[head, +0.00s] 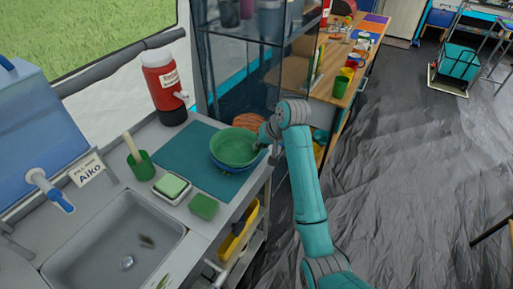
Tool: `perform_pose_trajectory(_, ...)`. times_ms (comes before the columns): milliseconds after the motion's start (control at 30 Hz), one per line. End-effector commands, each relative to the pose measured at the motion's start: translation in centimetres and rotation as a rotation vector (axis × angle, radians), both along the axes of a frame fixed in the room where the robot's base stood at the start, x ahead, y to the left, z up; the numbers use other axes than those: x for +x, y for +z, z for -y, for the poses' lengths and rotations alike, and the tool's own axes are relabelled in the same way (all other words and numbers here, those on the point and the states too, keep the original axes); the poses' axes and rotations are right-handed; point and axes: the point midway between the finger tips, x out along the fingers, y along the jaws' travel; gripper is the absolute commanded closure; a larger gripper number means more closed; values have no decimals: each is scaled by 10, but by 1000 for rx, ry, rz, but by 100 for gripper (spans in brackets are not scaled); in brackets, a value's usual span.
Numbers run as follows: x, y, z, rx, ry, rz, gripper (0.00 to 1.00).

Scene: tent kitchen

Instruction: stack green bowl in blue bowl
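The green bowl (233,146) sits in or just above the blue bowl (228,168), on the teal mat (188,147) at the counter's right side. Only a strip of the blue bowl shows below the green one, so I cannot tell whether the green bowl is fully seated. My gripper (259,147) is at the right rim of the green bowl. Its fingers are small and partly hidden there. I cannot tell whether they are closed on the rim.
A sink (112,250), a green sponge (203,207), a sponge in a dish (172,187) and a green cup with a brush (141,165) lie left and in front of the bowls. A red dispenser (165,88) stands behind. A glass shelf (243,38) rises close behind my gripper.

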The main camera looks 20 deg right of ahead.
Motion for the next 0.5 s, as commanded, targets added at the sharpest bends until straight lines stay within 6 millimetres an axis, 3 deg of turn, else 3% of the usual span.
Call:
perform_pose_trajectory(33,-7,-18,-1,2,1,-24,100)
perform_pose_trajectory(267,-10,-24,-2,2,4,-32,100)
perform_pose_trajectory(300,-10,-25,-3,2,5,-33,81)
perform_pose_trajectory(367,-10,-25,-3,2,7,-34,69)
perform_pose_trajectory(500,-10,-24,-3,3,7,-33,69)
